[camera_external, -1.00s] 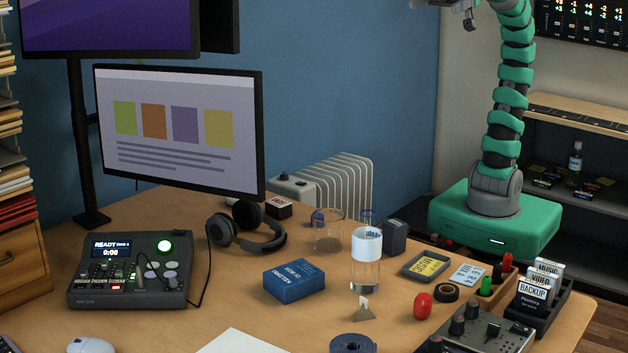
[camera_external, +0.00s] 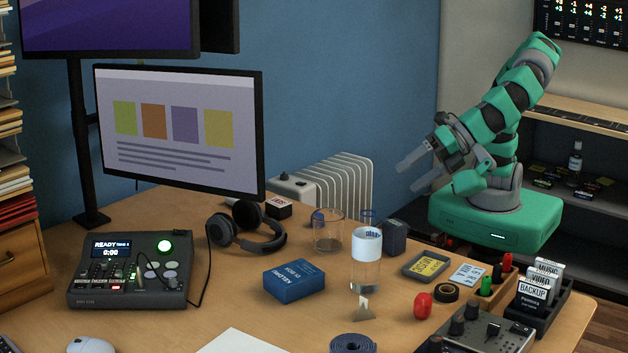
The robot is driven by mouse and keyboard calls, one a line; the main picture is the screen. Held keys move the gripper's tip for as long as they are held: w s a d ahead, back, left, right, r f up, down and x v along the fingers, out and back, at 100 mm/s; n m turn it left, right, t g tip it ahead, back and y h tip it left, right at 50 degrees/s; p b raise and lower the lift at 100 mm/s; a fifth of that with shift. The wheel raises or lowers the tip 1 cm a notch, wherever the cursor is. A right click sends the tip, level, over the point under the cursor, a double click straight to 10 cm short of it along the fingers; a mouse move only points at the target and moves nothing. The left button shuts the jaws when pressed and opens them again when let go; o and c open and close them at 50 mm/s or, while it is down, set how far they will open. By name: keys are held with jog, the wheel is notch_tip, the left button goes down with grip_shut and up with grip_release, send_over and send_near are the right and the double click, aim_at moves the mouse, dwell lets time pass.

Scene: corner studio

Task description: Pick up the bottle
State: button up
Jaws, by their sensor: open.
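A clear bottle-like container (camera_external: 366,277) with a white upper band stands upright on the desk (camera_external: 215,300), right of centre. A smaller clear bottle (camera_external: 575,160) with a pale label stands on the dark shelf at the right. My gripper (camera_external: 408,178) is open and empty, its two grey fingers apart. It hangs in the air above and to the right of the desk container, in front of the blue wall, pointing left and down. It touches nothing.
A clear glass (camera_external: 328,232) and a dark box (camera_external: 393,236) stand close to the container. A blue box (camera_external: 294,280) lies left of it, a small pyramid (camera_external: 363,309) in front. A tray (camera_external: 425,266) and a red egg-shaped object (camera_external: 423,305) are at its right.

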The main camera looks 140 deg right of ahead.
aim_at(359, 244)
notch_tip(359, 244, down, 10)
jog(key=a+n+h, duration=0.2)
jog(key=n+h, duration=0.1)
jog(key=n, duration=0.6)
jog(key=b+x, duration=0.1)
jog(key=x, duration=0.8)
jog(key=shift+d+f+b, duration=0.1)
jog(key=shift+d+b, duration=0.05)
jog(key=shift+b, duration=0.15)
jog(key=b+x, duration=0.2)
jog(key=x, duration=0.2)
jog(key=shift+f, duration=0.2)
jog(key=shift+w+d, duration=0.2)
jog(key=shift+d, duration=0.15)
jog(key=c, duration=1.3)
